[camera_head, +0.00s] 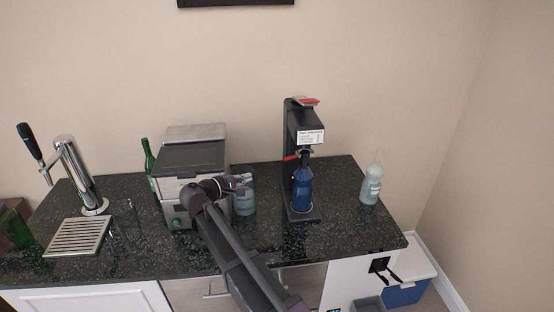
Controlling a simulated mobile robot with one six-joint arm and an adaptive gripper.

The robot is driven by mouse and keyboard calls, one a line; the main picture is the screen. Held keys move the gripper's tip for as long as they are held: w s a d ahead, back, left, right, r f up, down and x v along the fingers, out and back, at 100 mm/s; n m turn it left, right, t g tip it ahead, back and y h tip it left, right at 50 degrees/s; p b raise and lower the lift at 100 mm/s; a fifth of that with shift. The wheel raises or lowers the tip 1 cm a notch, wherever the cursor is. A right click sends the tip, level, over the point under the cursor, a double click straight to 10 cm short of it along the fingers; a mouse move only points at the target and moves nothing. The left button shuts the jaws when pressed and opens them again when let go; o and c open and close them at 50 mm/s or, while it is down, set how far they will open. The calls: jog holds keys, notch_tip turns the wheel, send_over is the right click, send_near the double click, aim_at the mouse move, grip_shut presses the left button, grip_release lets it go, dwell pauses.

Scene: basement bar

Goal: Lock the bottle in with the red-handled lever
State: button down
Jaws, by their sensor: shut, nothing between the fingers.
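A blue bottle (302,190) stands upright on the base of a black stand-like machine (299,137) on the dark counter. A red-handled lever (292,158) sticks out to the left near the bottle's top. From here I cannot tell whether the lever grips the bottle. Another red part (307,102) sits on top of the machine. My gripper (246,180) is shut and empty, to the left of the bottle and apart from it. My arm comes up from the front edge of the counter.
A grey metal appliance (190,165) stands left of my gripper, with a green bottle (149,158) behind it. A clear container (244,204) is beside my gripper. A beer tap (78,172) and drip tray (77,237) are far left.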

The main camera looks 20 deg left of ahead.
jog(key=shift+t, duration=0.4)
jog(key=a, duration=0.1)
jog(key=s+a+r, duration=0.1)
jog(key=s+a, duration=0.1)
jog(key=shift+s+a+r, duration=0.2)
jog(key=shift+s+a, duration=0.05)
jog(key=shift+a, duration=0.15)
